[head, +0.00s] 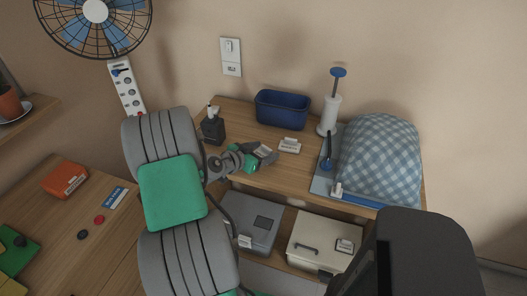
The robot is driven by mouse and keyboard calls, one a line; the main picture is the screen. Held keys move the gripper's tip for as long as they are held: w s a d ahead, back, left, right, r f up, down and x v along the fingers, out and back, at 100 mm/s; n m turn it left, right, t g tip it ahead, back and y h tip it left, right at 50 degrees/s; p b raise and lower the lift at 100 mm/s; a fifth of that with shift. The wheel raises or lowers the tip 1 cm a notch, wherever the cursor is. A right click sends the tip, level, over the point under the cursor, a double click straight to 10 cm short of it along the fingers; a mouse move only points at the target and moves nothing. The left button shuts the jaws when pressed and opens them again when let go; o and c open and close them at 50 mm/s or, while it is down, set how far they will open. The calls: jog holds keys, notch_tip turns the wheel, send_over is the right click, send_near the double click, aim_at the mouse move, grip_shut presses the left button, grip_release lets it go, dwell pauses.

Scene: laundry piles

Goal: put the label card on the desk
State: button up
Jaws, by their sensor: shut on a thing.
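The label card (290,146) is a small pale card with dark print. It is at the tips of my gripper (273,153), over the wooden top of the shelf unit (268,177). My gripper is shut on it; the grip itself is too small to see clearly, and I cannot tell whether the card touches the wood. The lower wooden surface at left, which looks like the desk (122,232), holds an orange-red box (65,179), a blue-and-white card (115,197) and small red and dark discs. My arm hides part of its right side.
Grey (251,218) and cream (322,242) boxes sit below. A fan (95,12) is at upper left.

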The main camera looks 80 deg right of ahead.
jog(key=shift+f, duration=0.2)
jog(key=o, duration=1.3)
jog(key=b+v, duration=0.1)
jog(key=v, duration=1.1)
jog(key=shift+a, duration=0.1)
jog(key=w+a+f+n+t+y, duration=0.2)
jog(key=w+a+n+t+y, duration=0.45)
jog(key=w+a, duration=1.05)
jog(key=a+r+n+y, duration=0.1)
jog(key=a+n, duration=0.4)
jog(key=a, duration=0.4)
jog(key=a+r+n+t+y, duration=0.1)
jog(key=a+r+n+y, duration=0.1)
jog(key=a+n, duration=0.4)
jog(key=a+r+n+t+y, duration=0.1)
jog(key=a+n, duration=0.5)
jog(key=a, duration=0.6)
jog(key=shift+s+a+r+y, duration=0.2)
jog(key=shift+a+y, duration=0.15)
jog(key=shift+y, duration=0.3)
